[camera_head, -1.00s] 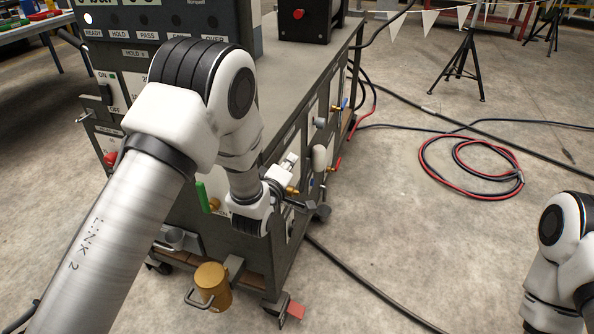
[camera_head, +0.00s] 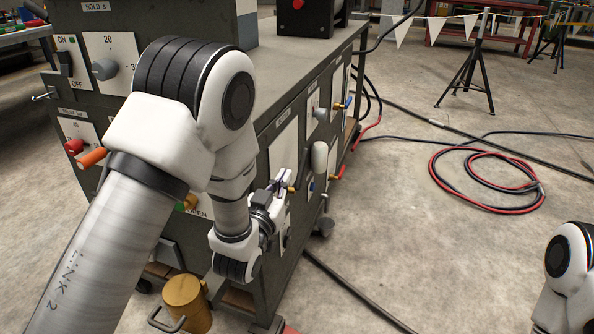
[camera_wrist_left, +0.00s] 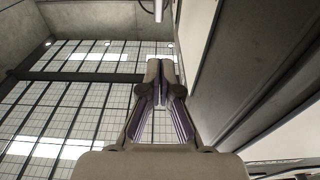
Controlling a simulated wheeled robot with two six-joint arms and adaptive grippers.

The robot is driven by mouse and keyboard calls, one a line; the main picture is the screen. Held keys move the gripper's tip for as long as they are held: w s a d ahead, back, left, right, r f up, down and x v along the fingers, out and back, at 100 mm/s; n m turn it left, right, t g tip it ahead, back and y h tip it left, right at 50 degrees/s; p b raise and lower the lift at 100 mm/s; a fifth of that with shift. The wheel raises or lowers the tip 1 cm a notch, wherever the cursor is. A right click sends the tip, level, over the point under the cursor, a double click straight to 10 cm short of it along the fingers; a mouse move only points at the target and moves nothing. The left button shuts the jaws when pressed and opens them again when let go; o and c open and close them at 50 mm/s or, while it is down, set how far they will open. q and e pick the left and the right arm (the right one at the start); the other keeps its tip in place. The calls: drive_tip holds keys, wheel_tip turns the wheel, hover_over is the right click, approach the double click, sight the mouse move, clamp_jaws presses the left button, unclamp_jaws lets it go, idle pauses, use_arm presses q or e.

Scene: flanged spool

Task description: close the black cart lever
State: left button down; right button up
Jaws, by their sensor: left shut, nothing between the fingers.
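The cart (camera_head: 335,55) is a dark grey cabinet with valves along its right side. A dark bar (camera_head: 303,168) that looks like the black lever slants up from a brass fitting on that side, beside the white-gripped handle. My left gripper (camera_head: 281,180) is shut and empty at this side, close to the lever's lower end; I cannot tell whether they touch. In the left wrist view the shut fingers (camera_wrist_left: 160,75) point past the cart's side, with purple inner pads. The lever is not clear there. My right gripper is out of view.
A white-gripped handle (camera_head: 319,157) stands close to the left gripper. A brass-coloured canister (camera_head: 186,303) is low at the cart's front. Red and black hoses (camera_head: 485,180) lie coiled on the floor. The floor right of the cart is mostly clear.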

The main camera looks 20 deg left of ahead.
use_arm(q)
drive_tip(key=b, duration=0.1)
approach(302, 157)
drive_tip(key=w+r, duration=0.3)
drive_tip(key=w+f, duration=0.1)
drive_tip(key=w+f+b, duration=0.1)
drive_tip(key=w, duration=0.1)
drive_tip(key=shift+w+f, duration=0.1)
drive_tip(key=shift+f, duration=0.05)
